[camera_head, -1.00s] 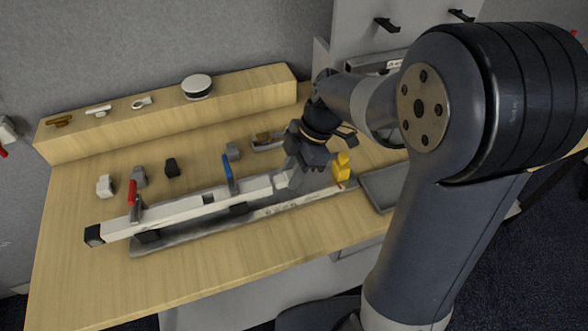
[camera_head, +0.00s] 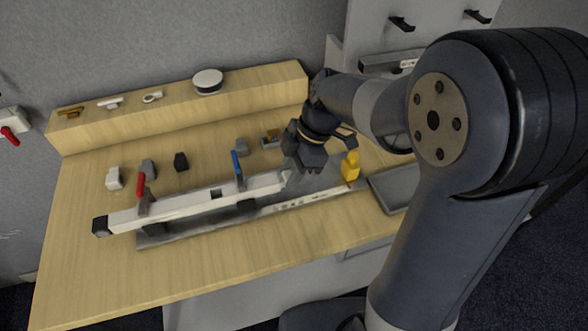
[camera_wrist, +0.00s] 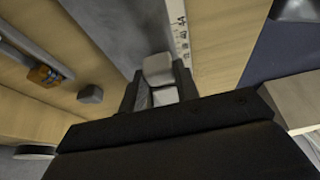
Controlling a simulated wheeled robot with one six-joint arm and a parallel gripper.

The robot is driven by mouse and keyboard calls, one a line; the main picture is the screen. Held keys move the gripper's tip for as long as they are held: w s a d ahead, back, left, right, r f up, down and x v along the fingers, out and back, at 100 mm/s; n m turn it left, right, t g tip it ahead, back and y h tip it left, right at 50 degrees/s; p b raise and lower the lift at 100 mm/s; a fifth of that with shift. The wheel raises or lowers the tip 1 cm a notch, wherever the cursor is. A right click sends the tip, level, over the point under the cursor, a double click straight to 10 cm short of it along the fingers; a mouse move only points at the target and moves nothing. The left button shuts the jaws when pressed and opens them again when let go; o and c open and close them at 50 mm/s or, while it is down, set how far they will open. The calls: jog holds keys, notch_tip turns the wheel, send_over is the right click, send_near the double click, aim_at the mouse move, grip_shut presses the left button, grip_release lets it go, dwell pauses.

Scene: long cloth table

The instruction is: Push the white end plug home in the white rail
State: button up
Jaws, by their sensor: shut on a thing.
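The white rail (camera_head: 180,204) lies along the table under a red-handled clamp (camera_head: 142,188) and a blue-handled clamp (camera_head: 237,168). Its left end is dark; its right end reaches my gripper (camera_head: 298,170). In the wrist view my gripper (camera_wrist: 158,88) is shut on a pale block, which I take for the white end plug (camera_wrist: 158,68). The plug shows between and just past the dark fingers. In the head view the fingers are close to the rail's right end, and the plug is mostly hidden there. How deep the plug sits in the rail cannot be told.
A yellow piece (camera_head: 350,166) and a grey tray (camera_head: 396,190) stand to the right. Several small blocks, such as a white one (camera_head: 114,178), lie behind the rail. A wooden ledge (camera_head: 250,88) runs along the back. Bare table lies in front.

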jog(key=shift+s+a, duration=0.1)
jog(key=shift+a, duration=0.25)
jog(key=o, duration=1)
jog(key=v, duration=1)
jog(key=shift+d+r, duration=0.1)
jog(key=shift+r, duration=0.3)
jog(key=x, duration=1.1)
jog(key=shift+d, duration=0.45)
